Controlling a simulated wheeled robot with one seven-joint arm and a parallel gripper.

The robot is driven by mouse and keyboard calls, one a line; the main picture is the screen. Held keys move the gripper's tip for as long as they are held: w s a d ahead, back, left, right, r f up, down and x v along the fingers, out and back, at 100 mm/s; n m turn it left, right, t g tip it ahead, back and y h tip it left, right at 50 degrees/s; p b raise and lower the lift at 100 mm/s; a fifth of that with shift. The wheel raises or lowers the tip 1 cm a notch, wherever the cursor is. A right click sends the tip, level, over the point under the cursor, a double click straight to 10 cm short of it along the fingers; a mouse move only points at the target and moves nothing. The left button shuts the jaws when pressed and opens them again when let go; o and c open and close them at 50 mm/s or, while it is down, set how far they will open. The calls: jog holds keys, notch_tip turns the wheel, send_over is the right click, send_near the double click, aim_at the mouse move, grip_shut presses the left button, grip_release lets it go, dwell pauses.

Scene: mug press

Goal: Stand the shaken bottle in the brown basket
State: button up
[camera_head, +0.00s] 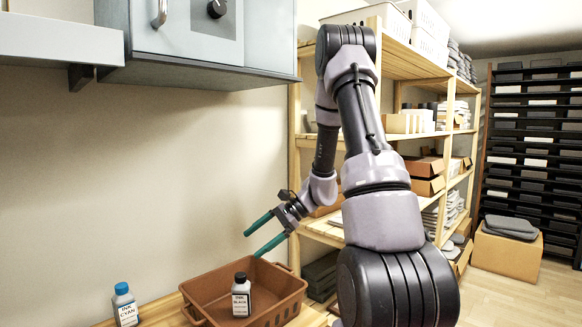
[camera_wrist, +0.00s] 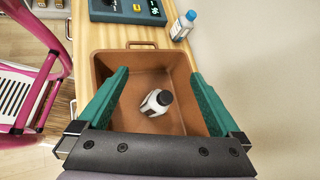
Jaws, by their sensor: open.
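The brown basket (camera_head: 278,309) sits on a wooden surface at the lower middle of the head view; its rim also shows in the wrist view (camera_wrist: 140,51). An ink bottle with a black cap and white label, marked "INK BLACK" (camera_head: 241,299), is inside the basket and looks upright in the head view. It also shows in the wrist view (camera_wrist: 153,104), on the basket floor. My gripper (camera_head: 252,244) has green fingers spread apart and empty, above the basket and clear of the bottle. In the wrist view my gripper (camera_wrist: 159,73) frames the bottle between its fingers.
A cyan ink bottle (camera_head: 124,305) with a blue cap stands left of the basket. A dark device with a screen (camera_wrist: 128,10) lies beyond the basket in the wrist view. A pink-framed item (camera_wrist: 35,75) is at left there. Wooden shelves (camera_head: 400,60) stand behind my arm.

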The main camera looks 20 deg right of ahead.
jog(key=s+d+r+n+t+h, duration=0.1)
jog(key=s+r+n+h, duration=0.3)
jog(key=s+r, duration=0.6)
jog(key=s+r+n+t+h, duration=0.4)
jog(key=s+r+n, duration=0.3)
jog(key=s+r, duration=0.3)
notch_tip(320, 180, up, 4)
jog(key=shift+d+r+h, duration=0.1)
jog(key=shift+d+h, duration=0.25)
jog(key=shift+h, duration=0.05)
